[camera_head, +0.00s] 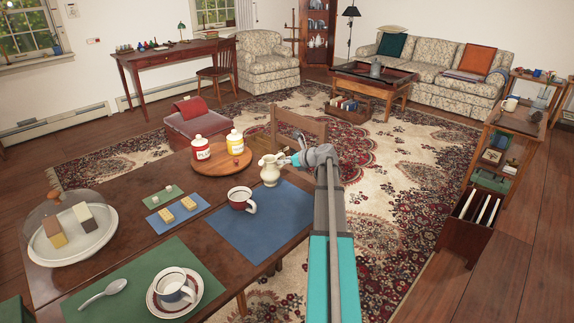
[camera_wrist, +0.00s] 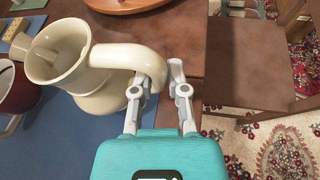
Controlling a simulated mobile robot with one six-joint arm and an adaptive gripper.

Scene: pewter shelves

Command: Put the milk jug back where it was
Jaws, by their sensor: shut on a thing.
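The cream milk jug (camera_head: 270,171) is upright at the far right corner of the blue placemat (camera_head: 272,228), near the table edge. In the wrist view the jug (camera_wrist: 92,62) fills the upper left, its mouth open towards me and its handle curving to the right. My gripper (camera_head: 300,158) reaches in from the right and is shut on the handle; its fingers also show in the wrist view (camera_wrist: 158,85). I cannot tell whether the jug's base touches the mat.
A dark red and white cup (camera_head: 241,201) stands on the placemat, left of the jug. A round wooden board (camera_head: 222,168) behind holds a red-labelled and a yellow-labelled bottle. A chair (camera_head: 299,124) stands beyond the table. The placemat's front part is clear.

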